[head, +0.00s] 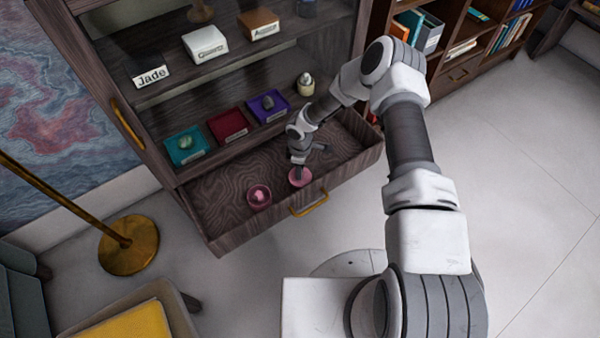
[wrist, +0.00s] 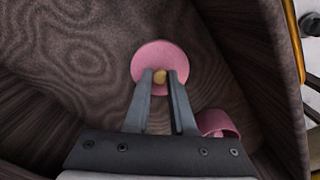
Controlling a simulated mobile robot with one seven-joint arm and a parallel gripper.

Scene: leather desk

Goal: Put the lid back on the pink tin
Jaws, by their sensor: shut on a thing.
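The pink lid (head: 300,179) is a round disc with a small gold knob. My gripper (head: 298,165) is over it, in the right part of the open drawer (head: 222,203). In the wrist view my gripper (wrist: 160,80) is shut on the knob of the lid (wrist: 146,58). I cannot tell whether the lid touches the drawer floor. The pink tin (head: 259,204) stands open in the drawer, left of the lid, with a pale pink thing inside. In the wrist view the tin (wrist: 217,122) is at lower right, partly hidden by my gripper.
The drawer's front wall with a brass handle (head: 309,204) is close to the tin and lid. Above are shelves with teal (head: 186,146), maroon (head: 228,125) and purple (head: 268,106) trays. The drawer floor to the left is clear.

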